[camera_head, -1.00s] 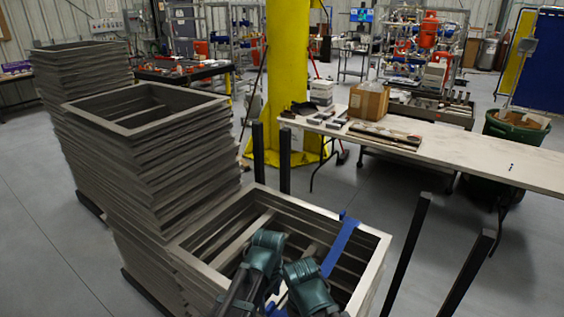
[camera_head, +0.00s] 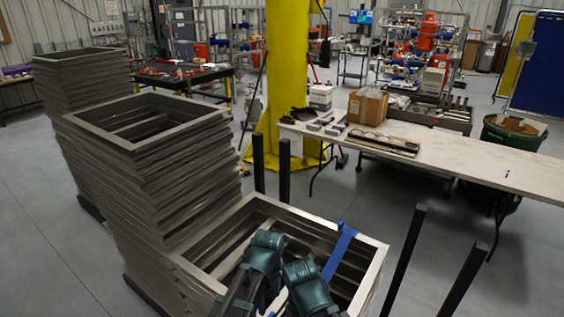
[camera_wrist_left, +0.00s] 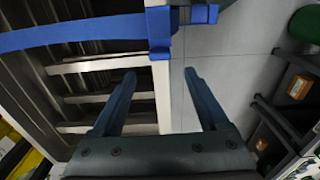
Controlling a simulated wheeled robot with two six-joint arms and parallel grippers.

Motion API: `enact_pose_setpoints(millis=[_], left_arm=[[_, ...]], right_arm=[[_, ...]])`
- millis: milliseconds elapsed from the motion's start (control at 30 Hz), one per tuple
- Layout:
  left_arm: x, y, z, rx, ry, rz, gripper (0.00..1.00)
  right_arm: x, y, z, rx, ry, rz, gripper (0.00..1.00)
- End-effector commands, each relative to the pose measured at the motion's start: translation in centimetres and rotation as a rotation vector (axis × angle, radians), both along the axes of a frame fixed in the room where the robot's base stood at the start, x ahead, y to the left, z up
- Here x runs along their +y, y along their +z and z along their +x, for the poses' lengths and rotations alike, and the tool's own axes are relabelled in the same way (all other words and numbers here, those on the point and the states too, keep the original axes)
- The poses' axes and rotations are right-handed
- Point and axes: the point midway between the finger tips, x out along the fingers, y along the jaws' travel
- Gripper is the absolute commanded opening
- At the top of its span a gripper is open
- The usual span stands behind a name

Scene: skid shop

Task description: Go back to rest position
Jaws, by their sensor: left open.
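My left gripper (camera_wrist_left: 162,82) is open and empty in the left wrist view. Its two fingers point up the picture, apart, over the rim of a grey metal frame and the floor beside it. My teal arm parts show at the bottom of the head view, over the nearest stack of metal frames (camera_head: 375,262). A blue strap (camera_head: 341,245) lies across that stack's right part. It also shows in the left wrist view (camera_wrist_left: 80,32), beyond the fingertips. No jaws of my right gripper can be made out.
Taller frame stacks (camera_head: 160,165) stand at the left. Dark upright posts (camera_head: 404,262) rise to the right of the nearest stack. A white table (camera_head: 470,160) with a cardboard box (camera_head: 367,106) and a yellow column (camera_head: 286,70) stand behind.

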Motion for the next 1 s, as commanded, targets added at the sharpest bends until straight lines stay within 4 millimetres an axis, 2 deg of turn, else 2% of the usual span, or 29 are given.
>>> enact_pose_setpoints(millis=[33, 767, 800, 1000], left_arm=[[-1.1, -0.5, -1.9, 0.023, -0.028, -0.017, 0.78], [-1.1, -9.4, -1.9, 0.023, -0.030, -0.017, 0.78], [-0.2, -8.6, -1.2, 0.023, -0.025, -0.017, 0.78], [2.6, -8.5, 1.0, 0.021, -0.024, -0.017, 0.78]], right_arm=[[1.3, -0.5, 2.1, -0.020, 0.012, 0.016, 0.50], [1.3, -9.4, 2.1, -0.020, 0.012, 0.016, 0.50], [1.3, -8.6, 2.1, -0.019, 0.012, 0.016, 0.50], [1.0, -8.5, 2.0, -0.020, 0.007, 0.013, 0.50]])
